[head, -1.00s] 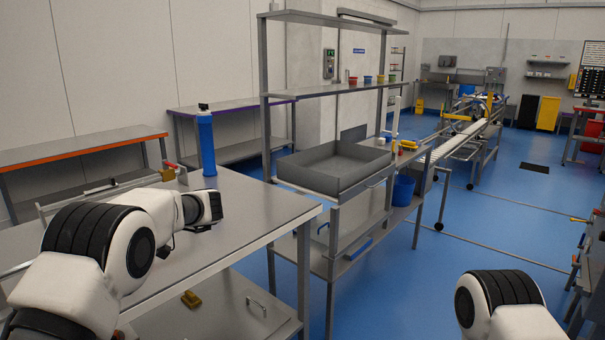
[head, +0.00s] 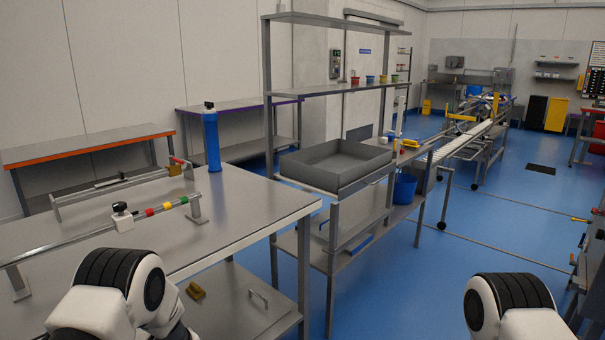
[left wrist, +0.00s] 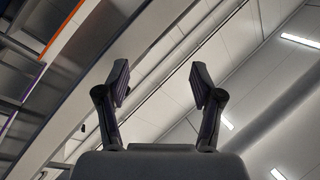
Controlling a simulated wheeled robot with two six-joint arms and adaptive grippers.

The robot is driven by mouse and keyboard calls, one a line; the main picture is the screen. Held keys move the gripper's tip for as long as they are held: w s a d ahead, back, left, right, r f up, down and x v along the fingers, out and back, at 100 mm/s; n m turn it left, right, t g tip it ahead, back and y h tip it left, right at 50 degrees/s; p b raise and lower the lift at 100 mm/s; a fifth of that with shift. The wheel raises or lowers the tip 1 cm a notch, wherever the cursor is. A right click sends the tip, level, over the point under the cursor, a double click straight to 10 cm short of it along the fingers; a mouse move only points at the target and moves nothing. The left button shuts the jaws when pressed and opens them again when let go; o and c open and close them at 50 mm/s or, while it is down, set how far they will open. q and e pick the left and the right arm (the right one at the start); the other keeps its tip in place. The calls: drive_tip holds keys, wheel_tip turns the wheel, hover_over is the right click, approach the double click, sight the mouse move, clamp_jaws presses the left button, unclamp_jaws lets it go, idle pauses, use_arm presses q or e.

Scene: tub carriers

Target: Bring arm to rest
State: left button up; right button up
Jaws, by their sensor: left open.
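My left gripper (left wrist: 156,88) is open and empty in the left wrist view, its two fingers apart. Behind it that view shows wall panels and strip lights. In the head view my left arm (head: 115,290) is folded low at the lower left, and its gripper is out of that picture. My right arm (head: 510,305) shows only as a white and black link at the lower right. Its gripper is not seen.
A steel table (head: 235,205) carries a rail with coloured rings (head: 168,206) and a blue cylinder (head: 211,140). A shelved bench with a grey tray (head: 335,177) stands to its right. A yellow block (head: 195,291) lies on the lower shelf.

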use_arm(q)
drive_tip(key=s+d+f+m+t+h, duration=0.1)
drive_tip(key=s+d+f+m+h, duration=0.1)
drive_tip(key=s+f+h, duration=0.3)
drive_tip(key=s+d+f+m+h, duration=0.2)
drive_tip(key=f+m, duration=0.1)
drive_tip(key=f, duration=0.5)
drive_tip(key=s+d+f+m+t+h, duration=0.1)
drive_tip(key=s+d+f+m+h, duration=0.1)
drive_tip(key=s+f+h, duration=0.3)
drive_tip(key=s+d+f+g+h, duration=0.2)
drive_tip(key=s+d, duration=0.2)
drive_tip(key=s, duration=0.3)
drive_tip(key=s+d+f+g+h, duration=0.2)
drive_tip(key=s+d+g, duration=0.1)
drive_tip(key=s, duration=0.5)
drive_tip(key=s+d+f+n+g+h, duration=0.1)
drive_tip(key=s+d+f+g+h, duration=0.1)
drive_tip(key=s+d, duration=0.3)
drive_tip(key=s+g+h, duration=0.1)
drive_tip(key=s, duration=0.2)
drive_tip(key=shift+s+d+f, duration=0.15)
drive_tip(key=shift+s+d, duration=0.1)
